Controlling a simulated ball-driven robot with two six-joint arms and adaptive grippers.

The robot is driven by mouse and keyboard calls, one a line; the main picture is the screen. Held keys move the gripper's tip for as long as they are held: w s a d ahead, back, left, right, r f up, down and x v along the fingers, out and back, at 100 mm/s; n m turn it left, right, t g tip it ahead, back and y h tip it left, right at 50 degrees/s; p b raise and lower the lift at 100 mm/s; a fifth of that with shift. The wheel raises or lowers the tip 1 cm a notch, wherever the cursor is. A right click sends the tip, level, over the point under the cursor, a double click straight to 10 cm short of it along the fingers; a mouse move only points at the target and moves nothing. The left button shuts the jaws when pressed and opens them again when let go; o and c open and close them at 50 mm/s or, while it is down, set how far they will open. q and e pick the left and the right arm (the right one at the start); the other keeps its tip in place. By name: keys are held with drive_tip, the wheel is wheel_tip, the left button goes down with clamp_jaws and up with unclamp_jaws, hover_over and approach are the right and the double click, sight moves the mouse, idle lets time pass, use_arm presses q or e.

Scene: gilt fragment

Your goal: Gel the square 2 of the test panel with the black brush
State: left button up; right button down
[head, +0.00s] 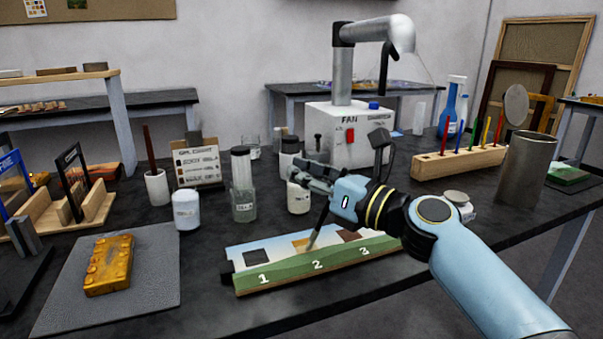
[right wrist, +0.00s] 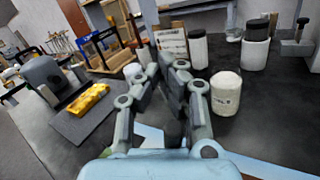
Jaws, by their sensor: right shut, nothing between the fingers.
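The test panel (head: 345,258) lies near the table's front edge, with a green band numbered 1, 2 and 3. Square 1 (head: 257,257) is dark, square 2 (head: 301,244) is tan, and square 3 (head: 349,236) is brown. My right gripper (head: 307,177) is shut and empty above and behind the panel. It also shows in the right wrist view (right wrist: 163,60), its fingers drawn together. A thin dark stick (head: 319,224) with a tan lower end slants below the gripper to square 2; I cannot tell if it is the black brush. My left gripper is not in view.
A white jar (head: 298,198) stands close to the gripper, with a glass jar (head: 243,204) to its left. A wooden rack (head: 459,163) with several coloured handles and a dark cylinder (head: 524,172) stand right. A golden fragment (head: 109,265) lies on a grey mat (head: 158,262) left.

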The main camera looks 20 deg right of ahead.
drive_tip(key=shift+f+b, duration=0.6)
drive_tip(key=shift+f, duration=0.25)
idle(0.6)
idle(0.5)
drive_tip(key=shift+f+p, duration=0.5)
drive_tip(key=shift+p, duration=0.05)
idle(4.1)
